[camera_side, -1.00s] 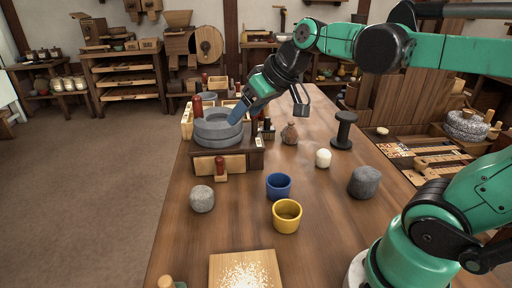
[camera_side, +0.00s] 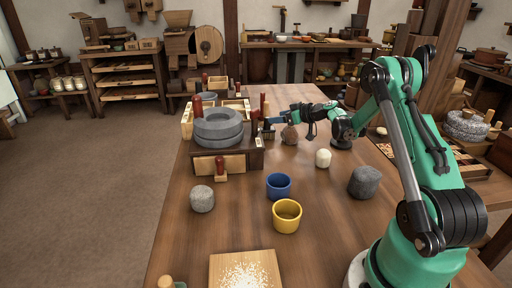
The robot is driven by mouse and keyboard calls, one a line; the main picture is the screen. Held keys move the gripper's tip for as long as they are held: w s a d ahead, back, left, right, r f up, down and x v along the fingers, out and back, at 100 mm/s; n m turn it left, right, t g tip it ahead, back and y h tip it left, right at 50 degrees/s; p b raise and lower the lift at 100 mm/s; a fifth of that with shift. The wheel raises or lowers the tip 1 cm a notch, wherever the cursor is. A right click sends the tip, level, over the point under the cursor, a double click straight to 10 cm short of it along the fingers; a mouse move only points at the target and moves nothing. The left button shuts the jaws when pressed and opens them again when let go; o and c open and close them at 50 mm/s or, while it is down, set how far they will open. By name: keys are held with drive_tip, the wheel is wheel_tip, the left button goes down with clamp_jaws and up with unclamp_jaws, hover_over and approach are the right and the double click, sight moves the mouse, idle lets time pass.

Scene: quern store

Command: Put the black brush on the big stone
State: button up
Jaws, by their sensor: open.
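The big stone (camera_side: 218,128) is a thick round grey quern, stacked in layers on a wooden stand with drawers at the left of the table. A small dark item that looks like the black brush (camera_side: 267,132) stands just right of it, near the stand's right side; its outline is small and partly unclear. My gripper (camera_side: 272,120) reaches in from the right, low, with its blue fingers pointing left at the dark item. It is open. I cannot tell whether the fingers touch the item or surround it.
A brown jug (camera_side: 290,135) stands close below my gripper. Nearer are a white lump (camera_side: 323,158), a blue cup (camera_side: 278,186), a yellow cup (camera_side: 287,216), a dark grey stone (camera_side: 364,182), a small grey stone (camera_side: 202,199) and a board (camera_side: 222,268) with white grains.

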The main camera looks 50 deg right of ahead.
sight(267, 128)
drive_tip(key=shift+w+f, duration=0.2)
drive_tip(key=shift+f, duration=0.2)
drive_tip(key=shift+x, duration=2.6)
clamp_jaws()
